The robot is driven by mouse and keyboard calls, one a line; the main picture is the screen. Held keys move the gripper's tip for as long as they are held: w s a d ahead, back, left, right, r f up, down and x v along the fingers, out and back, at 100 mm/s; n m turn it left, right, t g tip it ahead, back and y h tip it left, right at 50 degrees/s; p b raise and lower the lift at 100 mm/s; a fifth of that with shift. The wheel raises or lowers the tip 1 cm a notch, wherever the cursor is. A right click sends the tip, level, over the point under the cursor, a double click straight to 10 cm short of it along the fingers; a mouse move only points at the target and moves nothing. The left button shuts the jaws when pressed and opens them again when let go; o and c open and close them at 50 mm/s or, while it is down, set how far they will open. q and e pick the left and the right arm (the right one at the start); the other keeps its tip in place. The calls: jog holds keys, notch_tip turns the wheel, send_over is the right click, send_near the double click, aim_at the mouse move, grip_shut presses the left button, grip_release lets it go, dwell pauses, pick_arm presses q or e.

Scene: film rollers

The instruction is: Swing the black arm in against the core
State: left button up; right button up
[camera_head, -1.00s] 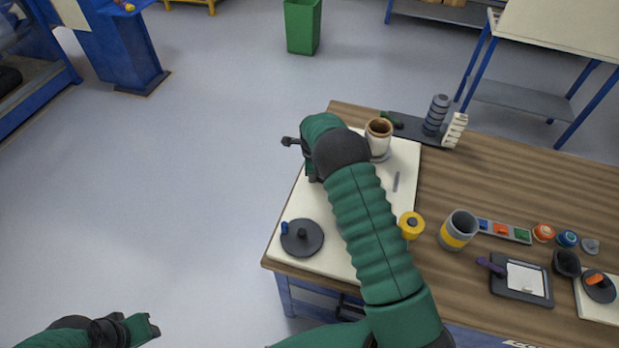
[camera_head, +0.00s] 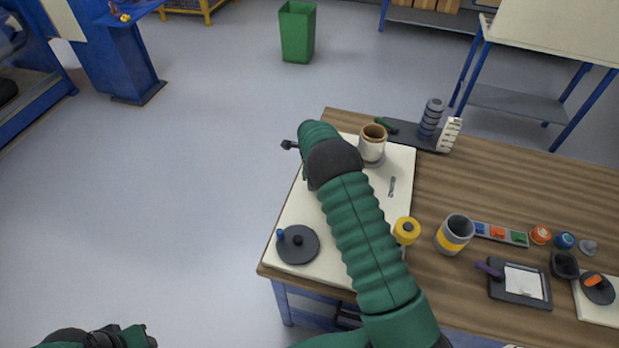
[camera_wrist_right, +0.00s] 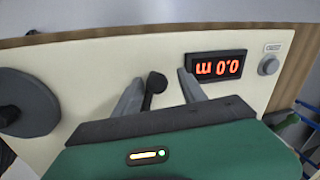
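A dark disc (camera_head: 312,251) with a raised hub and a blue knob lies at the near left of the cream board; part of it shows in the right wrist view (camera_wrist_right: 22,78). The hub (camera_wrist_right: 30,106) looks like the core. A small black arm with a round end (camera_wrist_right: 156,84) stands between the fingers of my right gripper (camera_wrist_right: 160,88). The fingers are apart, and grip contact on both sides does not show. My forearm hides the right gripper in the head view. My left gripper (camera_head: 148,336) is at the bottom left, away from the table, its fingers unclear.
A brown and cream roll (camera_head: 372,146) stands at the board's back. A display (camera_wrist_right: 216,66) reads 0.0 m, beside a grey button (camera_wrist_right: 269,64).

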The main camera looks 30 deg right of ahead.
jog(key=shift+w+a, duration=0.2)
jog(key=shift+a, duration=0.1)
jog(key=shift+a+r, duration=0.15)
jog(key=shift+r, duration=0.3)
notch_tip(320, 180, up, 16)
jog(key=s+a+b, duration=0.1)
jog(key=s, duration=0.1)
jog(key=shift+s+a+f, duration=0.2)
jog(key=shift+a+f, duration=0.05)
jog(key=shift+a, duration=0.15)
jog(key=shift+d, duration=0.1)
jog(key=s+a+f+n, duration=0.2)
jog(key=s+a+n, duration=0.6)
jog(key=s+n, duration=0.4)
jog(key=s+a+f+n+t+y, duration=0.1)
jog(key=s+a+f+n, duration=0.1)
jog(key=s+a+n, duration=0.7)
jog(key=s+n, duration=0.4)
jog(key=shift+f+n, duration=0.35)
jog(key=shift+n, duration=0.05)
